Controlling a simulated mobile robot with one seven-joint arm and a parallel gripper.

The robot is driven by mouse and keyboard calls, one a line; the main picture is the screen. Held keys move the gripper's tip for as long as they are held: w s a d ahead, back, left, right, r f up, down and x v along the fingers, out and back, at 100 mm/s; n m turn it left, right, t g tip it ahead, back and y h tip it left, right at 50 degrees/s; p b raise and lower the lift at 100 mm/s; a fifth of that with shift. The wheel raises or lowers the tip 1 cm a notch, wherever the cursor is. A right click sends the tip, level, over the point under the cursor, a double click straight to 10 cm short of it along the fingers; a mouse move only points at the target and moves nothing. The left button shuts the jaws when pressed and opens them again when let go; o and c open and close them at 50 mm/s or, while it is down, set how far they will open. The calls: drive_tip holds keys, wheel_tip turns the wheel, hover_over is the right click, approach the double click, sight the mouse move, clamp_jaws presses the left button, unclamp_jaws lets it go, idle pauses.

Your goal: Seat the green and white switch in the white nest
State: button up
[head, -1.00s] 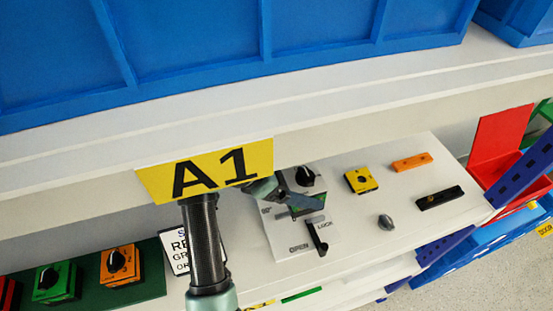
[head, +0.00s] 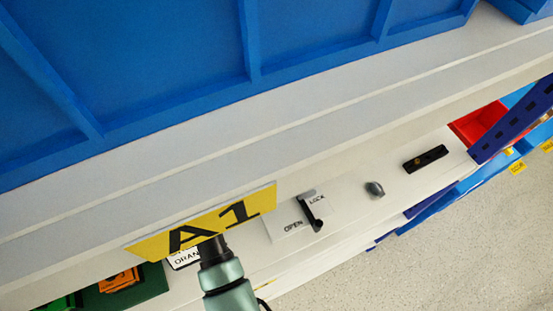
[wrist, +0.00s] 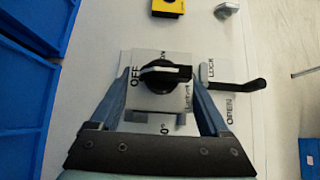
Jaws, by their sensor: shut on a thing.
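The switch (wrist: 163,100), a pale block with a black knob (wrist: 165,73), sits between the two blue-grey fingers of my gripper (wrist: 157,90) in the wrist view. The fingers are shut on its left and right sides. No green shows from this angle. The white nest plate (wrist: 145,60), with OFF and ON print, lies around and under the switch. I cannot tell whether the switch is fully down in it. In the head view the shelf edge and A1 label hide the switch and my fingertips.
A black lever (wrist: 235,85) stands right of the switch, between LOCK and OPEN; it also shows in the head view (head: 312,215). The upper shelf (head: 240,135) overhangs my arm.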

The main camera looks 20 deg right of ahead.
drive_tip(key=shift+f, duration=0.4)
drive_tip(key=shift+f, duration=0.15)
drive_tip(key=o, duration=1.4)
drive_tip(key=shift+o, duration=0.2)
drive_tip(key=shift+r, duration=0.3)
drive_tip(key=b+v, duration=0.3)
drive_tip(key=v, duration=0.9)
drive_tip(key=shift+b, duration=0.4)
